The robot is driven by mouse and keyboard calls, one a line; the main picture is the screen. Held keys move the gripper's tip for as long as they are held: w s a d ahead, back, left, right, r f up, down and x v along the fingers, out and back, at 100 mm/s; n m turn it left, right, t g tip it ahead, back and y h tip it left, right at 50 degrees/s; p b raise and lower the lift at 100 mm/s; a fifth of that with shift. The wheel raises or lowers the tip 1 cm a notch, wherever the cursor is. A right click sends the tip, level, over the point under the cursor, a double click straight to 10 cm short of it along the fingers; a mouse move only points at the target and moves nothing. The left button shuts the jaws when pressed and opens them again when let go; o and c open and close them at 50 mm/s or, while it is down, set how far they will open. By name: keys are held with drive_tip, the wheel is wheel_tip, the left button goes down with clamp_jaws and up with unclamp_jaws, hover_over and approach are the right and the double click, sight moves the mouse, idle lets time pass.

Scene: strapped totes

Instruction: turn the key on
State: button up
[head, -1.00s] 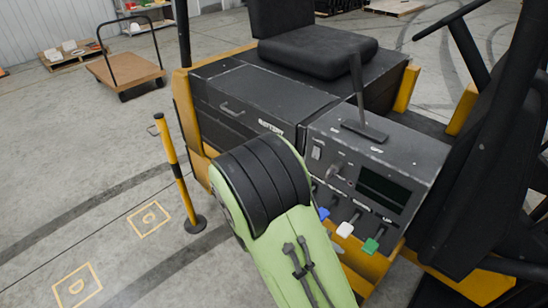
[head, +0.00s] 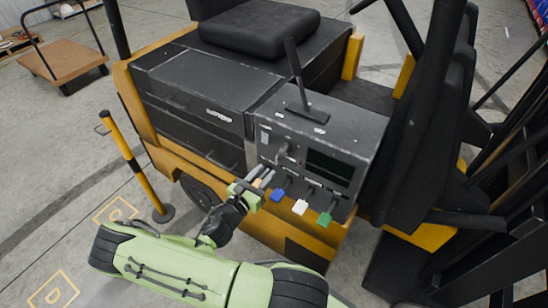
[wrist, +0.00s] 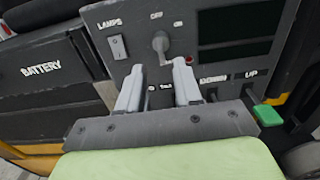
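The grey key (head: 283,152) sits in the dark control panel (head: 340,140) on the side of the forklift. In the wrist view the key (wrist: 161,43) is just beyond my fingertips, below the OFF and ON labels; I cannot tell exactly which label it points at. A small red light (wrist: 189,60) is right of it. My gripper (head: 265,175) is in front of the panel, below and slightly left of the key. In the wrist view the two grey fingers (wrist: 160,72) are apart with nothing between them. The key appears untouched.
A blue lever (head: 278,195), a white lever (head: 300,207) and a green lever (head: 324,219) stick out below the panel, close right of my gripper. A LAMPS switch (wrist: 118,47) is left of the key.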

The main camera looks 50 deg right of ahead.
sight(280, 157)
drive_tip(key=d, duration=0.7)
drive_tip(key=shift+w+p, duration=0.3)
drive_tip(key=shift+p, duration=0.15)
drive_tip(key=shift+c, duration=0.3)
clamp_jaws()
